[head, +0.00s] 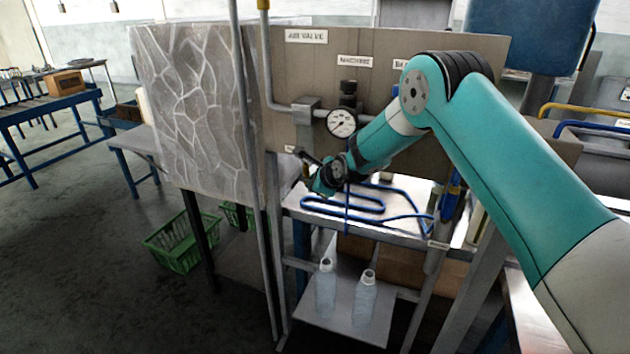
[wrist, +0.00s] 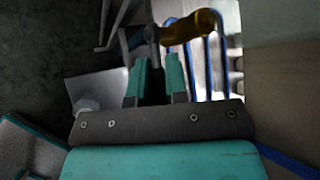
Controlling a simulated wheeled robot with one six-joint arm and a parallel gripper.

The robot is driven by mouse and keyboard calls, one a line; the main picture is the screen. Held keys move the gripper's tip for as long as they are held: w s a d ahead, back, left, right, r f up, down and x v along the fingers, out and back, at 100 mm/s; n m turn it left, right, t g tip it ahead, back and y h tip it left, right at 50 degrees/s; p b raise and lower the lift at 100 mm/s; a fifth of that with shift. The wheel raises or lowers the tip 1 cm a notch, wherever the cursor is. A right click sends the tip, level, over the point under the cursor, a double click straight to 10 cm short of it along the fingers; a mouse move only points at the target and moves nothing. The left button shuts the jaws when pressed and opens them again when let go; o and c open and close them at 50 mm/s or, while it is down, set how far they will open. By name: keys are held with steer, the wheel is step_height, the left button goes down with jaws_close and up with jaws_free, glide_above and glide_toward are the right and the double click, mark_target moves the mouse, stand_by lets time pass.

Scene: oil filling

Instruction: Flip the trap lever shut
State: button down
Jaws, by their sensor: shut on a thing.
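The trap lever (wrist: 151,34) shows in the wrist view as a thin grey bar running down to my fingertips, beside a yellow fitting (wrist: 192,27). My gripper (wrist: 157,62) has its two teal fingers a small gap apart, around the lower end of the lever. The exact contact is dark and partly hidden. In the head view my gripper (head: 318,184) is low in front of the panel, beside a small dark lever (head: 308,157). My wrist hides part of that area.
A pressure gauge (head: 342,122) and valve pipes are just above my wrist on the labelled panel (head: 420,60). Blue tubing (head: 345,205) lies on the bench below. Two clear bottles (head: 326,285) stand on the lower shelf (head: 340,325). A green crate (head: 180,240) is on the floor at left.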

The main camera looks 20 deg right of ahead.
steer(key=shift+d+g+h, duration=0.1)
steer(key=shift+g+h, duration=0.2)
stand_by(0.4)
steer(key=c, duration=1.1)
jaws_free()
steer(key=shift+r, duration=0.1)
steer(key=shift+c, duration=0.2)
steer(key=shift+s+r, duration=0.1)
steer(key=shift+r, duration=0.05)
steer(key=b+v, duration=0.4)
steer(key=v, duration=1.3)
steer(key=shift+s, duration=0.15)
